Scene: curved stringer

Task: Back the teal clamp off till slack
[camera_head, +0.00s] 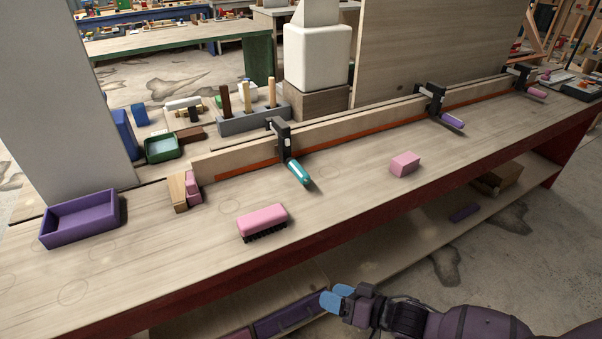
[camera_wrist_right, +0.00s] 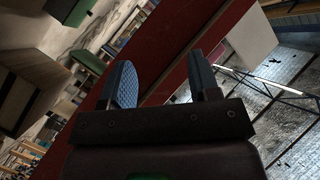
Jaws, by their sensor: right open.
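The teal clamp handle (camera_head: 298,172) sticks out toward me from a dark clamp (camera_head: 281,138) on the long wooden strip (camera_head: 340,130) at the back of the bench. My right gripper (camera_head: 335,300) is in front of the bench, below and to the right of the teal handle and well apart from it. Its blue fingers stand apart with nothing between them in the right wrist view (camera_wrist_right: 165,85). That view shows the red bench edge beyond the fingers, not the clamp. My left gripper is not in view.
A pink brush (camera_head: 262,219) and a pink block (camera_head: 405,163) lie on the bench (camera_head: 340,200) near the teal handle. Two clamps with purple (camera_head: 452,120) and pink (camera_head: 536,92) handles sit farther right. A purple tray (camera_head: 78,218) stands at left. The red front edge borders the bench.

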